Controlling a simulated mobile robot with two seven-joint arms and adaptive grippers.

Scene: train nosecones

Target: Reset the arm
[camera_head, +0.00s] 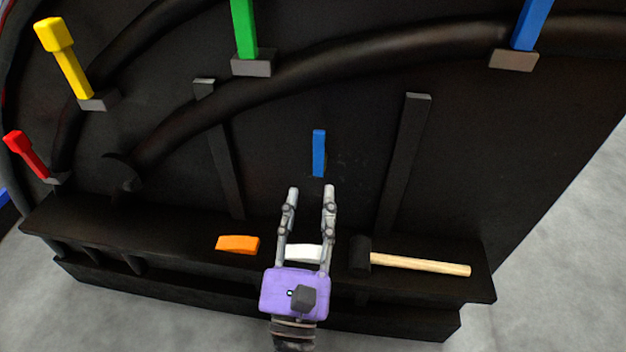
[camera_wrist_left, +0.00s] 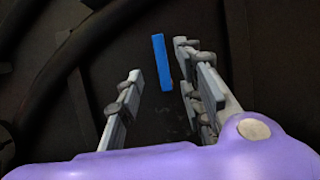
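My left gripper (camera_head: 311,189) has a purple body and two grey fingers. It is open, with the fingers spread and nothing between the tips. It points up toward the black panel, in front of the ledge. A small blue bar (camera_head: 319,153) is on the panel just beyond the fingertips. In the left wrist view the blue bar (camera_wrist_left: 162,62) shows between and beyond the open fingers (camera_wrist_left: 157,60); I cannot tell the exact gap. My right gripper is not in view.
The black ledge (camera_head: 180,240) carries an orange block (camera_head: 238,244), a white block (camera_head: 303,252) partly behind my fingers, and a wooden-handled mallet (camera_head: 420,265). Red (camera_head: 26,153), yellow (camera_head: 68,65), green (camera_head: 244,30) and blue (camera_head: 531,22) levers stand along the panel's curved pipes.

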